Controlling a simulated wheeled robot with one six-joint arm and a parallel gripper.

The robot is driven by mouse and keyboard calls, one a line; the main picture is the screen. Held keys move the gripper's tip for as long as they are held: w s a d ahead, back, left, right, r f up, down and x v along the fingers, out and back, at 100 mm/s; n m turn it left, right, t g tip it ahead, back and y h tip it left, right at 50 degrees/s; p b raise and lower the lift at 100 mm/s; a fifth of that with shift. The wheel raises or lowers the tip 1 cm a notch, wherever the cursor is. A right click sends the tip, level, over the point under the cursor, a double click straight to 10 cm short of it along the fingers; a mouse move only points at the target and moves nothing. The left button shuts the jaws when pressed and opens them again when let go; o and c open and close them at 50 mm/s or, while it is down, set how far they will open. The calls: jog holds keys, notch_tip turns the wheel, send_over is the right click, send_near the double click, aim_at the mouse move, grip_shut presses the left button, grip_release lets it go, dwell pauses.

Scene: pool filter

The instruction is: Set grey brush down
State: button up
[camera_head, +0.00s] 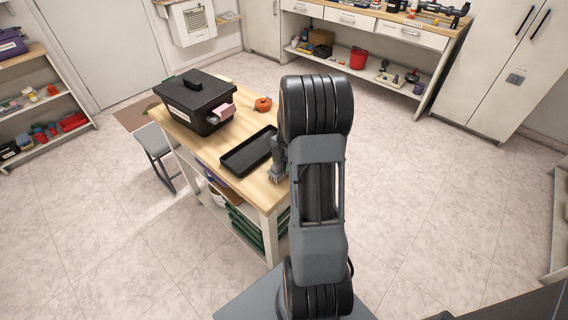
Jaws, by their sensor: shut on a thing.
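My arm stands in the middle of the view and hides most of my gripper (280,158). The visible part of the gripper is just left of the arm, at the right edge of the wooden table. It is shut on the grey brush (277,176), which shows only as a small grey shape, low by the tabletop edge. I cannot tell whether the brush touches the table. A black shallow tray (249,151) lies on the table just left of the gripper and looks empty.
The wooden table (185,131) also bears a black lidded box (196,103) with a pinkish block at its side, and an orange round item (263,104). A grey stool (154,142) stands at its left. A workbench (375,28) is at the back. Floor to the right is clear.

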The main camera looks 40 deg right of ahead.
jog(key=shift+f, duration=0.2)
jog(key=o, duration=0.9)
